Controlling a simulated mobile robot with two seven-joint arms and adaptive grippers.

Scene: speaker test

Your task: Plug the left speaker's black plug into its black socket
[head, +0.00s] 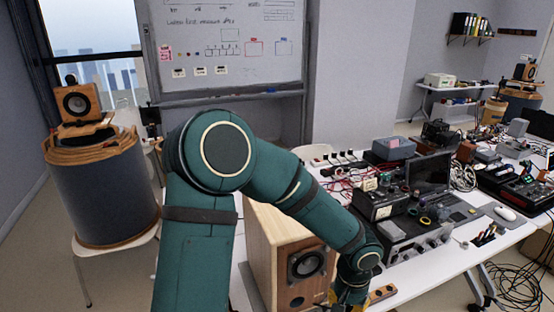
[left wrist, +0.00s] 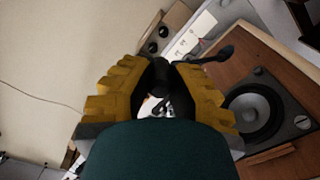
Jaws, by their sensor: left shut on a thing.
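A pale wooden speaker (head: 262,250) with a dark round cone stands on the white table, partly behind my left arm. It also shows at the right of the left wrist view (left wrist: 285,82). My left gripper (head: 350,297), with yellow fingers, is low in the head view beside the speaker's front. In the left wrist view my left gripper (left wrist: 160,80) is shut on a small black piece, likely the black plug (left wrist: 160,72). A black cable-like piece (left wrist: 218,55) shows beyond the fingers. I cannot make out the black socket. My right gripper is out of view.
The white table (head: 415,282) carries an amplifier-like unit (head: 412,238), a laptop (head: 430,175), cables and boxes on the right. Another speaker (head: 80,103) stands on a round drum at the left. A tangle of black cables (head: 520,285) lies on the floor.

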